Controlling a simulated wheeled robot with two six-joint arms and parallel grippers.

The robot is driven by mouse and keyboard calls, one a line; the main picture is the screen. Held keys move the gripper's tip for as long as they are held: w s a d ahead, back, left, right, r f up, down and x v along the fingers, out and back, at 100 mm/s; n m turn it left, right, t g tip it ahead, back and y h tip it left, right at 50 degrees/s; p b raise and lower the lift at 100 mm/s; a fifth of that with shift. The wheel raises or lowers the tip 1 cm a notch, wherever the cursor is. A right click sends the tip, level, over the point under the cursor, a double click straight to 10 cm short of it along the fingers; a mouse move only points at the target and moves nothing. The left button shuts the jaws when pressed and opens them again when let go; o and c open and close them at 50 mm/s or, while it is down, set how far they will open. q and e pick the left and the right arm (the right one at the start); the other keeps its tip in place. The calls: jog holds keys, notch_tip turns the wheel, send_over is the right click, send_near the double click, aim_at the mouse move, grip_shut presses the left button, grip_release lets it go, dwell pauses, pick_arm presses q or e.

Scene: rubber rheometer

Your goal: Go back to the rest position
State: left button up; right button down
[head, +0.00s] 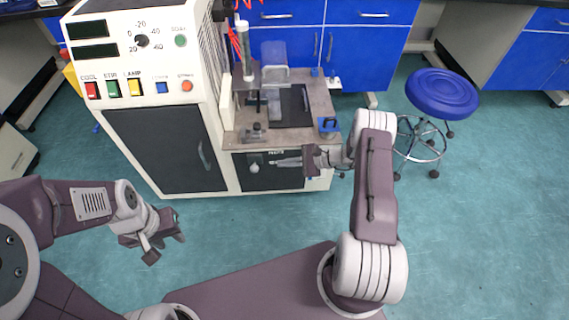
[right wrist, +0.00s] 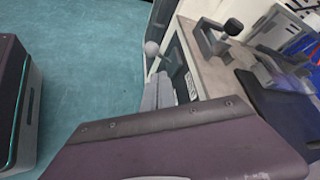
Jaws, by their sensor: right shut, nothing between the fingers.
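My right gripper (head: 276,163) is shut and empty. It is in front of the machine's lower front panel (head: 283,180), close to a round white knob (head: 255,168). In the right wrist view its grey fingers (right wrist: 158,95) show partly behind my own arm link, with the grey knob (right wrist: 152,49) just beyond them. I cannot tell whether the fingers touch the knob. My left gripper (head: 168,246) hangs over the floor at the lower left with its fingers apart, clear of everything.
The white control cabinet (head: 150,80) stands left of the machine's worktable (head: 240,125), which carries a black plate (head: 291,106) and a blue-handled part (head: 328,125). A blue stool (head: 442,93) stands to the right. Blue cabinets (head: 365,50) are behind. The teal floor (head: 480,220) is open at the right.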

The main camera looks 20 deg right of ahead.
jog(key=w+a+r+n, duration=0.4)
jog(key=a+r, duration=0.2)
jog(key=r, duration=0.5)
jog(key=s+a+r+n+g, duration=0.4)
jog(key=s+a+r, duration=0.3)
jog(key=s+d+n+g+h, duration=0.1)
jog(key=s+n+g+h, duration=0.3)
jog(key=s, duration=0.9)
jog(key=s+d+f+n+t+h, duration=0.2)
jog(key=s+d+n+h, duration=0.35)
jog(key=s+d, duration=0.25)
notch_tip(320, 180, up, 32)
jog(key=w+d+h+p, duration=0.1)
jog(key=d+p, duration=0.1)
jog(key=p, duration=3.1)
jog(key=shift+w+r, duration=0.15)
jog(key=shift+r, duration=0.1)
